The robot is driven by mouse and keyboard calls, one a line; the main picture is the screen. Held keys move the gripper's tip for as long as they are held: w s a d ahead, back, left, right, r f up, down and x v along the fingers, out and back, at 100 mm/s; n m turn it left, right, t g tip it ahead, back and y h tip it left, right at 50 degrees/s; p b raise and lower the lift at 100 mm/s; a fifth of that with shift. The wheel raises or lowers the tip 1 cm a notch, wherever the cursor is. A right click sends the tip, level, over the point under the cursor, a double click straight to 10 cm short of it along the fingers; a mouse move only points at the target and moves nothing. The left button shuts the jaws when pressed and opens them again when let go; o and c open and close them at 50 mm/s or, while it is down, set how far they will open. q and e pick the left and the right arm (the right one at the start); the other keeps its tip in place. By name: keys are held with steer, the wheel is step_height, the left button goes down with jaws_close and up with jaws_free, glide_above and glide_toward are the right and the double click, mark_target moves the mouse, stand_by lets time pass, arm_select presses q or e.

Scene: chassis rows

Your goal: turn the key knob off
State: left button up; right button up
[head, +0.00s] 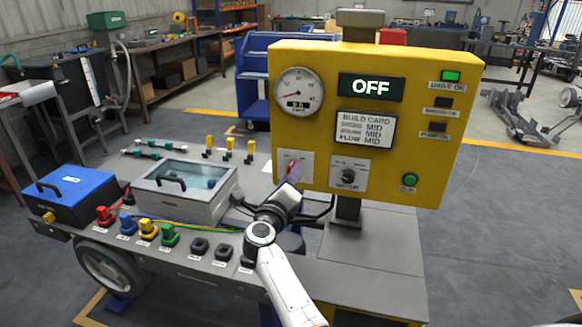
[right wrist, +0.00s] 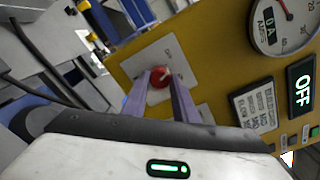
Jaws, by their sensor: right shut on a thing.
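The key knob (right wrist: 160,77) is red and round on a pale plate (right wrist: 150,55) on the yellow panel. In the right wrist view it sits between the two fingers of my right gripper (right wrist: 161,82), which is shut on it. In the head view the right gripper (head: 293,172) reaches the lower left of the yellow panel (head: 440,130) and mostly covers the knob. The panel's display (head: 370,87) reads OFF. My left gripper is not in view.
The panel also carries a round gauge (head: 298,91), a black rotary knob (head: 348,177) and a green button (head: 410,180). Left of my arm are a clear-lidded box (head: 185,187), a blue box (head: 70,192) and several coloured plugs on the bench.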

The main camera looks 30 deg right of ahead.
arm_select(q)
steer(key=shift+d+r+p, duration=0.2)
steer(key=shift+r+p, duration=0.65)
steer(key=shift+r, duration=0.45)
arm_select(e)
steer(key=shift+n, duration=1.2)
steer(key=o, duration=1.1)
steer(key=shift+c, duration=0.2)
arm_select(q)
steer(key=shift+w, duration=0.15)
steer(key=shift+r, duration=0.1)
arm_select(e)
steer(key=shift+r, duration=0.1)
steer(key=r, duration=0.2)
steer(key=r+p, duration=0.1)
steer(key=r, duration=0.4)
steer(key=shift+w+p, duration=0.3)
steer(key=shift+p, duration=0.05)
steer(key=r, duration=0.1)
steer(key=s+r, duration=0.1)
steer(key=shift+r, duration=0.35)
steer(key=shift+w, duration=0.2)
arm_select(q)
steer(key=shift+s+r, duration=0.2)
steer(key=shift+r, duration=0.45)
arm_select(e)
steer(key=shift+r, duration=0.1)
